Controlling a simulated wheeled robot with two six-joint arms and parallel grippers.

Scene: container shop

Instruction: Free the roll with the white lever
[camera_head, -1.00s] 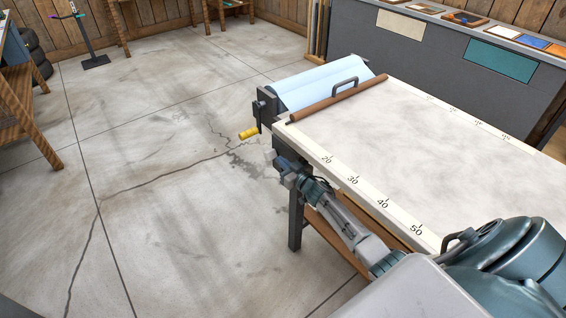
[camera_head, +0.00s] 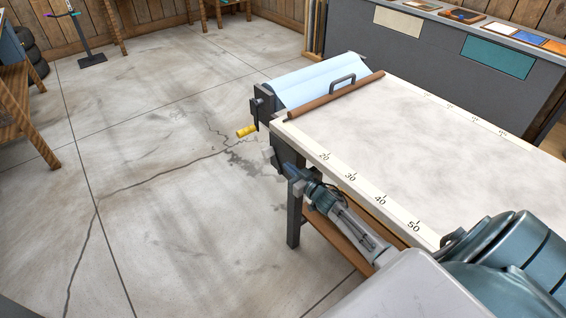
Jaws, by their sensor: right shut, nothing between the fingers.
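The light-blue roll (camera_head: 318,82) lies at the far left end of the work table, behind a brown bar with a dark handle (camera_head: 342,84). A crank with a yellow grip (camera_head: 246,131) sticks out at its left end. A small whitish piece, likely the white lever (camera_head: 268,153), shows on the table's left side below the crank. My right gripper (camera_head: 289,174) is beside the table's left edge, just below and right of that piece. It is shut and empty, and looks apart from the piece. My left gripper is out of view.
The pale table top (camera_head: 430,130) with its number scale (camera_head: 370,190) is clear. The table's leg (camera_head: 293,222) and wooden lower shelf (camera_head: 340,238) are close to my right arm. A grey counter (camera_head: 400,70) stands behind. The floor to the left is open.

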